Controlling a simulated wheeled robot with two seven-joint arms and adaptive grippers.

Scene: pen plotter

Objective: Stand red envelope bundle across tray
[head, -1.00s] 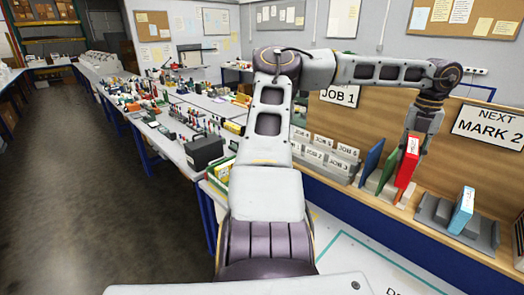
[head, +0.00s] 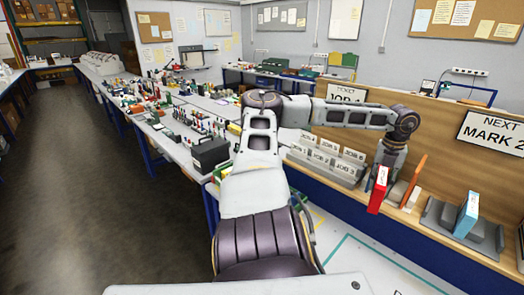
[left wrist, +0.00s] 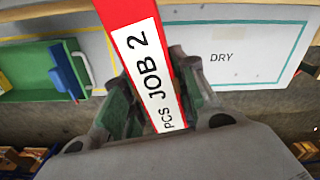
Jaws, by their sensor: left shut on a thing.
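The red envelope bundle (head: 377,192) is held upright by my left gripper (head: 386,170), in front of the wooden shelf on the right. In the left wrist view the bundle (left wrist: 135,30) bears a white "JOB 2" label and runs between the two fingers of my left gripper (left wrist: 160,105), which are shut on it. A green tray (left wrist: 25,92) with a blue item in it lies on the bench at the left of the wrist view, apart from the bundle. My right gripper is not in view.
An orange bundle (head: 414,178) stands on the shelf just right of the red one. A light blue bundle (head: 466,214) stands in a grey rack (head: 486,236). White job-label holders (head: 325,158) sit left of my gripper. A marked "DRY" area (left wrist: 225,62) looks clear.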

